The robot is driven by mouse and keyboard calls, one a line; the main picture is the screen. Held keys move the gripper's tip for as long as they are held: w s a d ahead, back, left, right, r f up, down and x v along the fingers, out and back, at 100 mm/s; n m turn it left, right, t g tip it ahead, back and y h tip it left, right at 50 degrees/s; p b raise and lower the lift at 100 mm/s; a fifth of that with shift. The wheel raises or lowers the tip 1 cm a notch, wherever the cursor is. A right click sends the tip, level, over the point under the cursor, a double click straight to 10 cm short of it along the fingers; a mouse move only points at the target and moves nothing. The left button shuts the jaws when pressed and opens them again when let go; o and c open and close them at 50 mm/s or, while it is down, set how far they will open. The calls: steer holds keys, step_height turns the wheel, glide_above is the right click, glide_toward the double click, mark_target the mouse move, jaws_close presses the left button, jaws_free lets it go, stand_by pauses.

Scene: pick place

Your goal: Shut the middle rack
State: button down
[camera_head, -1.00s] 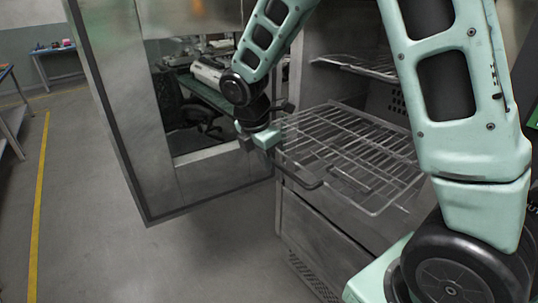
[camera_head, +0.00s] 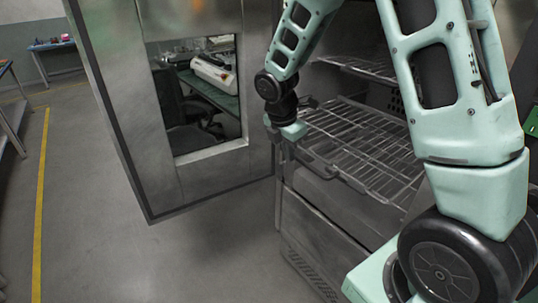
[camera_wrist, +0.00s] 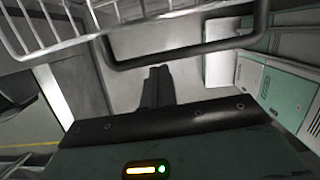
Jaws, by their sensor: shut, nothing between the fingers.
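The middle rack (camera_head: 372,150) is a wire shelf in the open metal oven, and its front part still sticks out past the opening. A dark bar handle (camera_head: 318,168) runs along its front. In the wrist view the rack's wires (camera_wrist: 75,28) cross the upper left and the dark handle (camera_wrist: 180,55) lies across the top. My gripper (camera_head: 273,134) is at the rack's front left, close to the handle. In the wrist view the dark fingers (camera_wrist: 157,85) are together and empty, just under the handle. I cannot tell whether they touch it.
An upper rack (camera_head: 358,69) sits inside the oven. The oven door (camera_head: 155,180) with its window stands wide open at the left. A lower front panel (camera_head: 318,235) is below the rack. The floor (camera_head: 95,200) at the left is clear.

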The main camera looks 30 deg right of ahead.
mark_target(343, 132)
steer(key=d+p, duration=0.2)
steer(key=d, duration=0.5)
steer(key=w+d+p, duration=0.1)
steer(key=d+p, duration=0.2)
steer(key=d, duration=0.5)
steer(key=d+p, duration=0.2)
steer(key=d, duration=0.6)
steer(key=shift+w+d+p, duration=0.1)
steer(key=shift+w+p, duration=0.3)
steer(key=shift+a, duration=0.3)
steer(key=s+a+b, duration=0.2)
steer(key=a+b, duration=0.8)
steer(key=a, duration=2)
steer(key=shift+s+b, duration=0.2)
steer(key=shift+b, duration=0.2)
steer(key=s+a+r+m+y, duration=0.1)
steer(key=s+a+r+m, duration=0.1)
steer(key=s+a+m, duration=0.3)
steer(key=s+a+r+m+y, duration=0.2)
steer(key=s+a+m, duration=0.4)
steer(key=s+a, duration=0.6)
steer(key=s, duration=0.7)
steer(key=shift+s+r, duration=0.35)
steer(key=shift+r, duration=0.05)
